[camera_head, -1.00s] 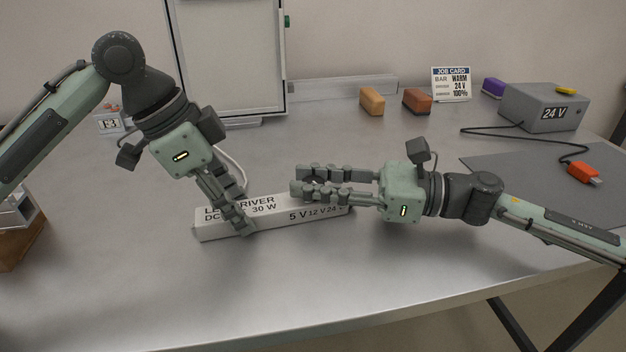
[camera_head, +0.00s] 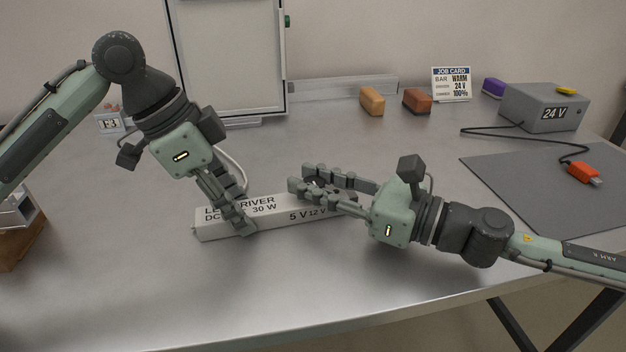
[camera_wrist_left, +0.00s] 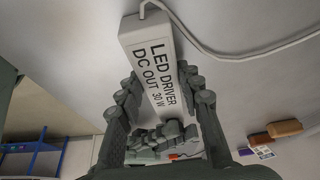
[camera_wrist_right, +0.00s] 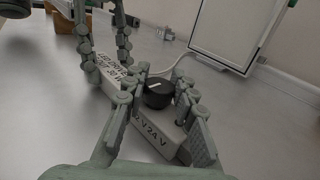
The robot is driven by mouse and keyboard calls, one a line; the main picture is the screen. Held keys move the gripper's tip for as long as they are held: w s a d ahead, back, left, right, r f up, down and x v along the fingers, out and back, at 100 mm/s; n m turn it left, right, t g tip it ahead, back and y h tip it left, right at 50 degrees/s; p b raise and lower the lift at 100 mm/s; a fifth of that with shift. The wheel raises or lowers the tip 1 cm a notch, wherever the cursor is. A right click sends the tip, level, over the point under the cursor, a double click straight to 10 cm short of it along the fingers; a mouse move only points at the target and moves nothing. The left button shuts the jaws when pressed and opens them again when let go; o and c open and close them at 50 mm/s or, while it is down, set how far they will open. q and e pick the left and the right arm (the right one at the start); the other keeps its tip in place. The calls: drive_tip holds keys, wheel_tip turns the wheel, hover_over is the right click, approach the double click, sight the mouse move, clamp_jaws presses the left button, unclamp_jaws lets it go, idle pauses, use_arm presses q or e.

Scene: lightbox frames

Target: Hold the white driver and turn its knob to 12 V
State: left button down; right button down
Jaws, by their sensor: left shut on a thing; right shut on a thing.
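The white LED driver (camera_head: 270,228) lies on the table, printed "LED DRIVER DC OUT 30 W" and, at its right part, "5 V 12 V 24 V". My left gripper (camera_head: 238,210) is shut across the driver's left part; its fingers flank the driver in the left wrist view (camera_wrist_left: 165,95). My right gripper (camera_head: 302,184) is over the right part, coming from the right. The right wrist view shows the round black knob (camera_wrist_right: 157,93) with a light mark, between the right fingers (camera_wrist_right: 160,100), which are shut on it. The knob is mostly hidden in the head view; which voltage it marks is unclear.
A framed white panel (camera_head: 228,60) stands behind the driver, with a white cable running from the driver's far side. A grey "24 V" box (camera_head: 543,108), a job card (camera_head: 451,84), orange and brown blocks (camera_head: 372,101) and a grey mat (camera_head: 560,190) are at the right. The front table is clear.

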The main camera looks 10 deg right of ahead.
drive_tip(key=shift+f, duration=0.1)
drive_tip(key=c, duration=1.2)
unclamp_jaws()
drive_tip(key=shift+v, duration=6.05)
use_arm(q)
drive_tip(key=c, duration=1)
unclamp_jaws()
drive_tip(key=shift+o, duration=0.4)
